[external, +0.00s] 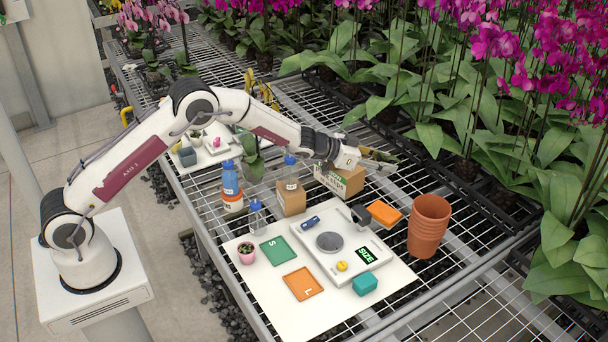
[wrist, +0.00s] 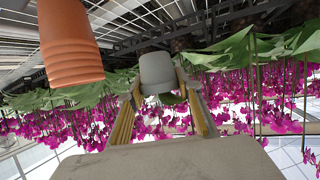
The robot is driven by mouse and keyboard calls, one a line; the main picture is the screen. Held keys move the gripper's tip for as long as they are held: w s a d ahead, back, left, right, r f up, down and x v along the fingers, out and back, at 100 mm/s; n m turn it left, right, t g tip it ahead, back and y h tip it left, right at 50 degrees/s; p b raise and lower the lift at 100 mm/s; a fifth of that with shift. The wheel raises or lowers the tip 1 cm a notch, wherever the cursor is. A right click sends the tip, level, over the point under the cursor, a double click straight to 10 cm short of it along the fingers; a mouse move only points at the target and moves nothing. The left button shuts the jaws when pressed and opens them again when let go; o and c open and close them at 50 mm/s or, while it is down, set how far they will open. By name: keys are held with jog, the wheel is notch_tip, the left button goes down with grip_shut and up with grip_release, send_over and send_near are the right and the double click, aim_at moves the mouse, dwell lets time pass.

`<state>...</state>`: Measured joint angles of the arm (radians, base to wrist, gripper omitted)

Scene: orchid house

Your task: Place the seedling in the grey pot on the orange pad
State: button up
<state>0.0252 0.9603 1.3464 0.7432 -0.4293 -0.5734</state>
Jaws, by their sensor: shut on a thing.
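My gripper (external: 378,157) is stretched out over the far side of the bench, above and beyond the white mat. In the wrist view its fingers (wrist: 160,108) are shut on a grey pot (wrist: 157,74), which appears upside down in that picture. A bit of green leaf shows at the pot's mouth; most of the seedling is hidden. In the external view the held pot is hard to make out. The orange pad (external: 303,284), marked L, lies flat and bare at the mat's front left, well away from the gripper. A green pad (external: 277,250), marked S, lies behind it.
A white scale (external: 335,245) with a round grey plate stands mid-mat. A teal block (external: 366,284), small pink pot (external: 247,254) and orange box (external: 384,213) are around it. Stacked terracotta pots (external: 429,226) stand right. Cardboard boxes (external: 291,198) and bottles stand behind. Orchids crowd the back.

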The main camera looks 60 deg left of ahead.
jog(key=shift+d+f+m+h, duration=0.25)
jog(key=shift+d+m+h, duration=0.05)
jog(key=shift+d, duration=0.15)
jog(key=shift+s+d+f, duration=0.1)
jog(key=shift+s+f, duration=0.2)
jog(key=shift+f, duration=0.35)
jog(key=shift+f, duration=0.1)
send_over(378, 205)
jog(key=shift+d+f, duration=0.1)
jog(key=shift+f, duration=3)
jog(key=shift+f, duration=1.85)
jog(key=shift+f, duration=0.15)
